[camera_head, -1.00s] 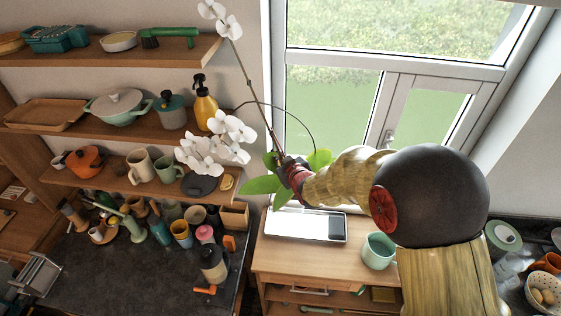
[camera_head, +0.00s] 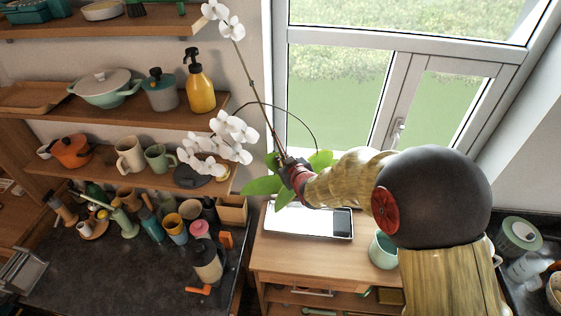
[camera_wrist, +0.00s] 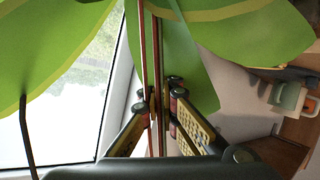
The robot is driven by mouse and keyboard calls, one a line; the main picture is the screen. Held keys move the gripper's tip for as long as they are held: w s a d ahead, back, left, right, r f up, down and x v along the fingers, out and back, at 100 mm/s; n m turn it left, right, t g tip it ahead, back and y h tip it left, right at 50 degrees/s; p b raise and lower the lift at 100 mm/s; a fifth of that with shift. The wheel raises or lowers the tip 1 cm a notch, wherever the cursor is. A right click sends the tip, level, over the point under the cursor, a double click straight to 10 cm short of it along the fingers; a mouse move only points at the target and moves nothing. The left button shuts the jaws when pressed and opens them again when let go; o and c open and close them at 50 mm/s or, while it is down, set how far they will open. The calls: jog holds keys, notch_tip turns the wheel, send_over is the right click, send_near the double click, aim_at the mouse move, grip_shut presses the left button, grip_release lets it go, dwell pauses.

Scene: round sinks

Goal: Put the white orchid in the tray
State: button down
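The white orchid (camera_head: 232,132) has white blossoms on long thin stems and broad green leaves. My gripper (camera_head: 290,168) is shut on its stems just above the leaves and holds it up in the air. In the wrist view my gripper (camera_wrist: 162,105) has the thin reddish stems (camera_wrist: 150,50) between its fingers, with large leaves around them. A white, shallow rectangular tray (camera_head: 335,233) with a dark part at its right end lies on the wooden cabinet, below and beyond my gripper in the picture. My arm and the leaves hide part of it.
A pale green mug (camera_head: 382,250) stands on the cabinet right of the white tray. Wall shelves at left hold pots, mugs, a yellow pump bottle (camera_head: 200,85) and a wooden tray (camera_head: 40,97). The dark counter (camera_head: 110,275) is crowded. A window (camera_head: 390,75) is behind.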

notch_tip(320, 180, down, 7)
jog(key=b, duration=0.1)
jog(key=shift+r+b, duration=0.2)
jog(key=shift+b, duration=0.2)
jog(key=shift+f+b, duration=0.55)
jog(key=shift+b, duration=0.05)
dwell(0.6)
jog(key=c, duration=2.4)
grip_release()
jog(key=o, duration=0.4)
jog(key=shift+c, duration=0.2)
jog(key=shift+o, duration=0.4)
jog(key=shift+s+f, duration=0.1)
